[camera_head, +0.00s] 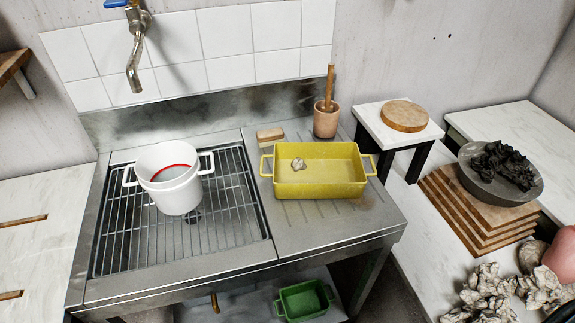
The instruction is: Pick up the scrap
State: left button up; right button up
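A small pale grey crumpled lump, which looks like a scrap (298,164), lies inside the yellow tray (320,189) toward its left rear. The tray has a handle at each end and stands on the steel drainboard right of the sink. More pale crumpled lumps (487,291) lie heaped on the white surface at the lower right, partly cut off by the frame edge. Neither of my grippers shows in the head view.
A white pot (176,196) stands on the sink's wire rack, below a tap (134,68). Behind the tray are a tan block (270,135) and a cup (326,122) holding a wooden tool. A grey bowl (481,186) of dark pieces sits on stacked boards (447,215). A green bin (304,300) stands below.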

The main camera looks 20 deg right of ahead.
aim_at(298, 164)
jog(key=k+j+z, duration=0.1)
jog(key=j+z, duration=0.25)
jog(key=k+j+z, duration=0.1)
jog(key=z, duration=0.3)
jog(key=k+j+z, duration=0.15)
jog(key=z, duration=0.2)
jog(key=j, duration=0.1)
